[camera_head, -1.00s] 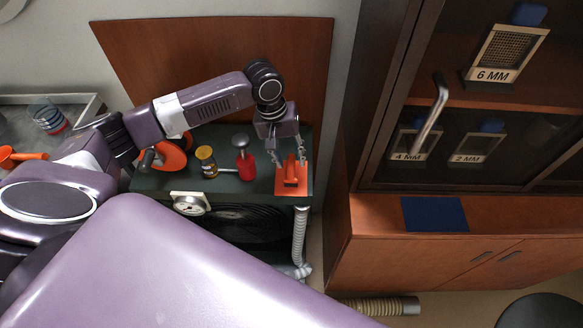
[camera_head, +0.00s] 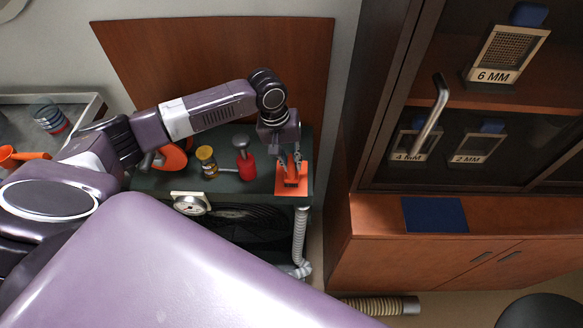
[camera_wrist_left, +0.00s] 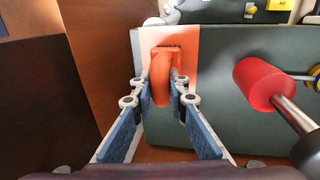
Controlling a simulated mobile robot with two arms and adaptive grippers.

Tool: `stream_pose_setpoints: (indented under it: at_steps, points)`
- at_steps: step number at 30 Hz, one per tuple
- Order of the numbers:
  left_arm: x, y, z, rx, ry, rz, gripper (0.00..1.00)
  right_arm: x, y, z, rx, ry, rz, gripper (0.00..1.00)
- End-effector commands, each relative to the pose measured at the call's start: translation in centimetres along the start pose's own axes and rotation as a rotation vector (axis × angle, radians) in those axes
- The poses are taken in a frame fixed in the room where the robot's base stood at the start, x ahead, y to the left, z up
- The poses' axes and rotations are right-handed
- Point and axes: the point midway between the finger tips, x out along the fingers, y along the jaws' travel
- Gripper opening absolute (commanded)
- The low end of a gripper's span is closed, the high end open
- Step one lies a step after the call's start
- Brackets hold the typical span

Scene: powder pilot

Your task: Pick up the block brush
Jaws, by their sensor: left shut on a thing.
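The block brush (camera_head: 291,172) has an orange handle and stands on an orange mat (camera_head: 281,188) at the right end of the dark green bench top. My left gripper (camera_head: 290,163) comes down from above with its fingers closed in on both sides of the handle. In the left wrist view the arched orange handle of the block brush (camera_wrist_left: 161,87) sits between the two fingers of the left gripper (camera_wrist_left: 160,96). The fingers hide part of the brush. I cannot tell any gap between brush and mat. My right gripper is not in view.
A red stamp-like tool (camera_head: 246,166) with a metal stem stands left of the brush. A yellow-lidded jar (camera_head: 207,162) and an orange item (camera_head: 174,155) are farther left. A white dial gauge (camera_head: 190,204) is at the bench front. A wooden cabinet (camera_head: 430,245) stands to the right.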

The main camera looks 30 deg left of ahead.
Motion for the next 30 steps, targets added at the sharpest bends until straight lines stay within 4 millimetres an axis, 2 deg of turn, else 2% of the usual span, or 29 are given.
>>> stream_pose_setpoints:
  at_steps: [5, 11, 17, 24, 30]
  points:
    - [-0.3, 0.1, -0.1, 0.0, 0.002, 0.002, 0.0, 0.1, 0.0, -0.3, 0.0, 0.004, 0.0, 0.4]
    - [-2.3, 0.6, -0.1, 0.001, 0.004, 0.004, 0.0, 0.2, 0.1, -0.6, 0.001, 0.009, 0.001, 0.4]
    - [-6.7, 1.4, -0.2, 0.001, 0.007, 0.004, 0.0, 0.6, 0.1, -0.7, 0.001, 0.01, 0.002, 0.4]
    - [-13.0, 2.7, -0.2, 0.002, 0.005, 0.004, 0.0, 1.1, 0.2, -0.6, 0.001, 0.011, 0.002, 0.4]
    - [-17.0, 3.5, -0.1, 0.002, 0.003, 0.003, 0.0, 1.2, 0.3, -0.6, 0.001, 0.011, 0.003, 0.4]
